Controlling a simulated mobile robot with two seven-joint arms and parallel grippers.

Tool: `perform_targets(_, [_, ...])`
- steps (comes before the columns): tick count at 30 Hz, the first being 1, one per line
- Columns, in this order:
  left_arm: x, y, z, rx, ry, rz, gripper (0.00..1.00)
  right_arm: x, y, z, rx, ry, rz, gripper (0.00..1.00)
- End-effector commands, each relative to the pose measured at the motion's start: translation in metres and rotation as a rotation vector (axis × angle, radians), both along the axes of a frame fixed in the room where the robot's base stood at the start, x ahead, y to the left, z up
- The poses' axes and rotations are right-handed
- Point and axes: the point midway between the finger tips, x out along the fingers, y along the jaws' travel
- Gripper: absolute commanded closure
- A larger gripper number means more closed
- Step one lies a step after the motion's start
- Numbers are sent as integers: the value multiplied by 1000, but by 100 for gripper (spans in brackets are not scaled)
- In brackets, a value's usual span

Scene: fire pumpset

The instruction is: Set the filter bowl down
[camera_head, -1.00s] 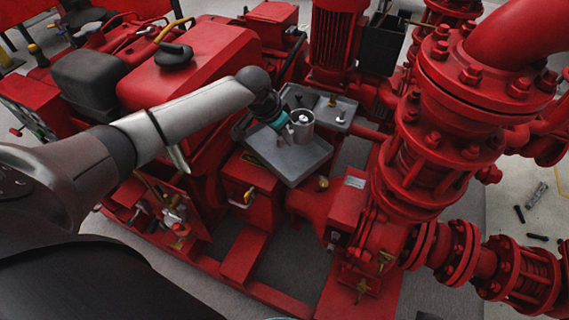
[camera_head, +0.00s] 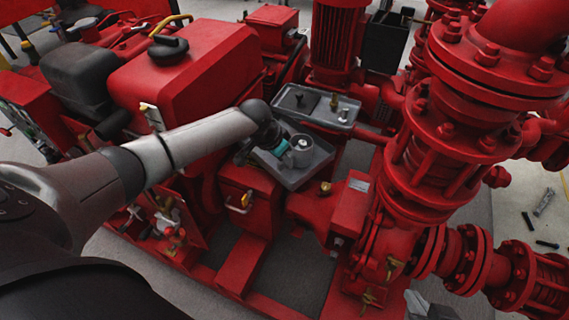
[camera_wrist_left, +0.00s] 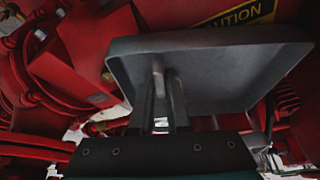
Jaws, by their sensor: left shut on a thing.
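The filter bowl, a small grey cylinder (camera_head: 303,157), is in my left gripper (camera_head: 284,147) over the front grey tray (camera_head: 292,184). The bowl is upright or nearly so, with its round top facing up. Whether its base touches the tray cannot be told. In the left wrist view, the fingers of my left gripper (camera_wrist_left: 164,98) are close together in front of the grey tray (camera_wrist_left: 225,80), and the bowl cannot be clearly made out. A grey part at the head view's bottom edge seems to be my right gripper (camera_head: 425,306), mostly cut off; its jaws cannot be judged.
A second grey tray (camera_head: 345,124) with small fittings lies just behind. A red engine cover (camera_head: 190,70) rises to the left, and a large red flanged pipe (camera_head: 450,130) stands to the right. Several loose parts lie on the floor at far right, including a grey tool (camera_head: 544,202).

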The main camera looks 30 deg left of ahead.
Motion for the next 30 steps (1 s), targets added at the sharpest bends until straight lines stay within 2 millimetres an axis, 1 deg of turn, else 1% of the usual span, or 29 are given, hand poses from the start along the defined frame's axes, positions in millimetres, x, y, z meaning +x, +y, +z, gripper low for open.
perform_targets(1, [1,0,-3,-1,-3,0,100,2,3,-2,10,-18,4,100])
perform_targets(6, [1,0,-6,-1,-2,0,100,5,8,-1,28,-55,10,100])
perform_targets(14, [1,0,-6,-1,-2,0,100,5,8,0,28,-58,9,100])
perform_targets(17, [0,0,-8,-1,-2,1,100,6,9,0,30,-62,10,100])
perform_targets(18, [0,0,-9,0,1,1,83,6,9,0,31,-64,11,100])
perform_targets(24, [0,0,-9,0,1,0,61,6,9,0,31,-63,11,100])
perform_targets(26, [0,0,-9,0,1,0,55,6,9,0,31,-63,11,100])
perform_targets(30, [0,0,-9,0,1,0,55,6,9,0,30,-63,10,100])
